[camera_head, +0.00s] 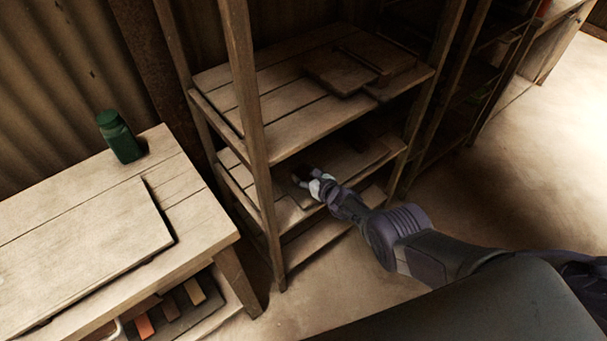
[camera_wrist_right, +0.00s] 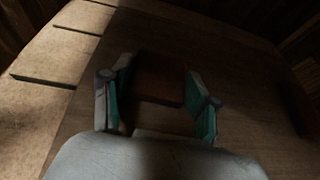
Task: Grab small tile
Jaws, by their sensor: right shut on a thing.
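In the right wrist view a small dark reddish-brown tile (camera_wrist_right: 161,79) sits between the two green-padded fingers of my right gripper (camera_wrist_right: 160,92). The gripper is shut on this tile. A wooden shelf board lies below it. In the head view my right gripper (camera_head: 303,178) reaches into the middle level of the wooden shelf unit (camera_head: 255,130). The tile is too dark and small there to make out clearly. My left gripper is not in view.
Flat boards (camera_head: 340,72) lie on the upper shelf above my right gripper. Shelf posts stand on both sides of the arm. A wooden table (camera_head: 70,225) at the left holds a green canister (camera_head: 119,137). Open floor (camera_head: 500,190) lies to the right.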

